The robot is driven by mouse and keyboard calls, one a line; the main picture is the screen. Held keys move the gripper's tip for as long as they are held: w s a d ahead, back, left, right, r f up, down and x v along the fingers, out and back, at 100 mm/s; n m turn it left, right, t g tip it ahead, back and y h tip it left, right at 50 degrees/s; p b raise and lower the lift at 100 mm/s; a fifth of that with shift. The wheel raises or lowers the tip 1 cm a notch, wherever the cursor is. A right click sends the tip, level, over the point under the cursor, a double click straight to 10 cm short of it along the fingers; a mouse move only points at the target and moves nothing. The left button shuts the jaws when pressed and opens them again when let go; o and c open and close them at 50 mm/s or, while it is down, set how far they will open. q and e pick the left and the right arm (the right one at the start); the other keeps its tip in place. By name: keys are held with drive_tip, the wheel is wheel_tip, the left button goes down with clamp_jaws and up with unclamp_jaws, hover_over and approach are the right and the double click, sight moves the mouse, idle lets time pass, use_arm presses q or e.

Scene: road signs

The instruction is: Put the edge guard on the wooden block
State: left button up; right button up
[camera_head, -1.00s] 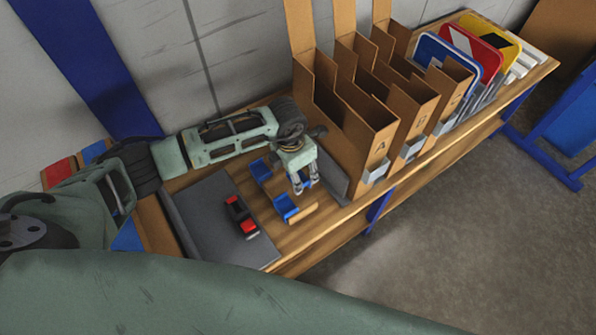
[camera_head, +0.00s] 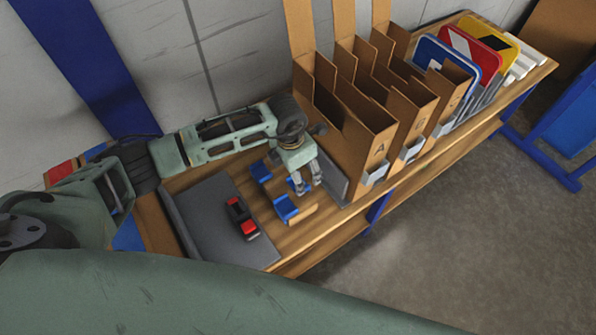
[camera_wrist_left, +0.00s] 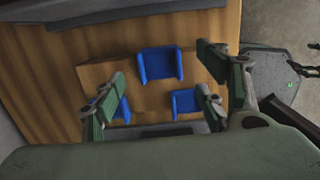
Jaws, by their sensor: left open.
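My left gripper (camera_head: 308,187) is open and empty, pointing down over the wooden block area of the bench. In the left wrist view its spread fingers (camera_wrist_left: 160,98) frame the light wooden block (camera_wrist_left: 140,98). Several blue edge guards show there: one at the upper middle (camera_wrist_left: 160,65), one partly hidden behind the left finger (camera_wrist_left: 122,112), and one beside the right finger (camera_wrist_left: 184,103). In the head view, blue guards show left of the gripper (camera_head: 260,171) and below-left of it (camera_head: 286,207). A bare end of the block (camera_head: 307,212) shows beside the latter. I cannot tell how each guard is seated.
A grey mat or tray (camera_head: 205,205) with a red-and-black item (camera_head: 241,218) lies to the left. Tall cardboard bins (camera_head: 365,130) stand close on the right. Road signs (camera_head: 470,55) stand farther along the wooden bench.

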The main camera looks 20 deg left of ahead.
use_arm(q)
wheel_tip(320, 180, up, 11)
drive_tip(key=s, duration=0.1)
drive_tip(key=shift+a+b, duration=0.35)
drive_tip(key=shift+a, duration=0.1)
